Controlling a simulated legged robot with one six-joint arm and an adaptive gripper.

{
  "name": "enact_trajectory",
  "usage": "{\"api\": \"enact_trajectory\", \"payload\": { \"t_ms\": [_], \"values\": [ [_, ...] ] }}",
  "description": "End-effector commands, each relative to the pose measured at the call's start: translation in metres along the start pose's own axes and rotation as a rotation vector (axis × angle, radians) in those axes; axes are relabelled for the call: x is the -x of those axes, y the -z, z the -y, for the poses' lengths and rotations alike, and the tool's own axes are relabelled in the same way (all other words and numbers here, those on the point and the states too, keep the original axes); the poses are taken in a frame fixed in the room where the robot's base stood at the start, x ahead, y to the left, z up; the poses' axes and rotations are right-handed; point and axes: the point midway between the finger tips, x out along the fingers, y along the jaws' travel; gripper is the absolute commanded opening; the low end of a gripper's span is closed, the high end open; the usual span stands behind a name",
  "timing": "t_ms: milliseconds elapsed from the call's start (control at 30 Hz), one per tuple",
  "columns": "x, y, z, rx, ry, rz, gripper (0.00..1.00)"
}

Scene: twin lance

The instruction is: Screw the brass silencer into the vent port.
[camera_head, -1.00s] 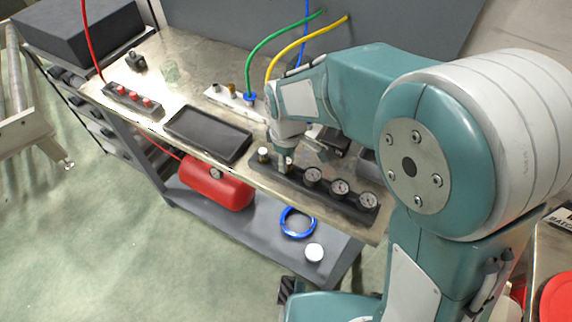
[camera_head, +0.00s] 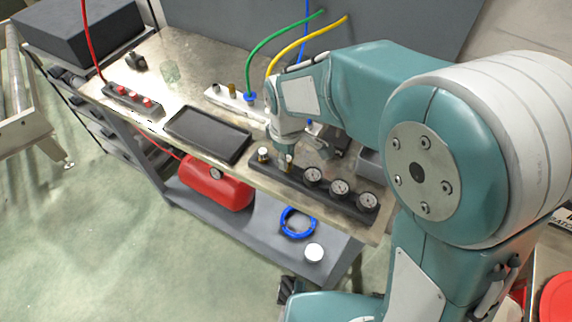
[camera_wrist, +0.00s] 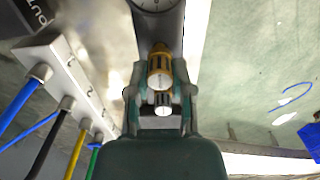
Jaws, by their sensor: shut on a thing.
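My gripper (camera_head: 288,152) is over the black rail in the head view, pointing down near its left half. In the wrist view, its two fingers (camera_wrist: 160,92) are closed on either side of the brass silencer (camera_wrist: 160,65), a ribbed golden cylinder. It also shows below the fingers in the head view (camera_head: 289,163). A smaller silver-and-dark cylinder (camera_wrist: 162,104) shows close to the palm in the wrist view. I cannot tell whether the silencer is clear of the rail. The white valve block (camera_head: 222,97) stands behind; I cannot make out which opening is the vent port.
The black rail (camera_head: 327,200) carries several round gauges (camera_head: 340,188) and a white-capped fitting (camera_head: 264,154) at its left end. A black tray (camera_head: 207,134) lies left of it. Coloured hoses (camera_head: 285,35) rise from the valve block. A red-button box (camera_head: 132,98) stands at the left.

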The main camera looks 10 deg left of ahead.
Motion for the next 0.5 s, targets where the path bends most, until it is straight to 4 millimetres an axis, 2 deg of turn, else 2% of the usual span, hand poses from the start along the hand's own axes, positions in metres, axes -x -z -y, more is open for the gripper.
{"api": "enact_trajectory", "payload": {
  "t_ms": [500],
  "values": [
    [0.023,0.0,0.0,0.0,-0.001,-0.001,0.0]
  ]
}}
